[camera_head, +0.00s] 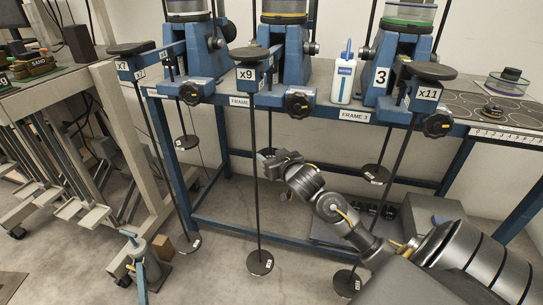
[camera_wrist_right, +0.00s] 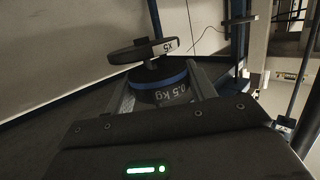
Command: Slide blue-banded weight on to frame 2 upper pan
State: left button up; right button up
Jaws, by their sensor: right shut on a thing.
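The blue-banded weight (camera_wrist_right: 165,86), marked 0.5 kg, sits between the fingers of my right gripper in the right wrist view, with its lettering upside down. My right gripper (camera_head: 270,157) is shut on it, beside the rod under the middle frame marked x9 in the head view. A dark round pan marked x5 (camera_wrist_right: 142,50) on a thin rod shows close to the weight in the wrist view; I cannot tell if they touch. This fits the frame 2 upper pan, which my gripper hides in the head view. My left gripper is not in view.
Frame 2 (camera_head: 282,55) stands on the blue bench between the other frames. Its lower pan (camera_head: 260,262) hangs near the floor. Frame 3's upper pan (camera_head: 373,173) hangs to the right, frame 1's (camera_head: 187,142) to the left. A white bottle (camera_head: 343,80) stands on the bench.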

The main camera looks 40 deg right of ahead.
jog(key=shift+w+d+r, duration=0.15)
jog(key=shift+w+d, duration=0.05)
jog(key=shift+w+d+p, duration=0.45)
jog(key=shift+w+p, duration=0.15)
jog(key=shift+w, duration=0.05)
jog(key=shift+w+d+p, duration=0.5)
jog(key=shift+w+d, duration=0.05)
jog(key=shift+w, duration=0.25)
dwell(0.8)
jog(key=shift+f, duration=0.5)
dwell(0.5)
jog(key=o, duration=1.1)
jog(key=shift+o, duration=0.5)
jog(key=shift+f, duration=0.15)
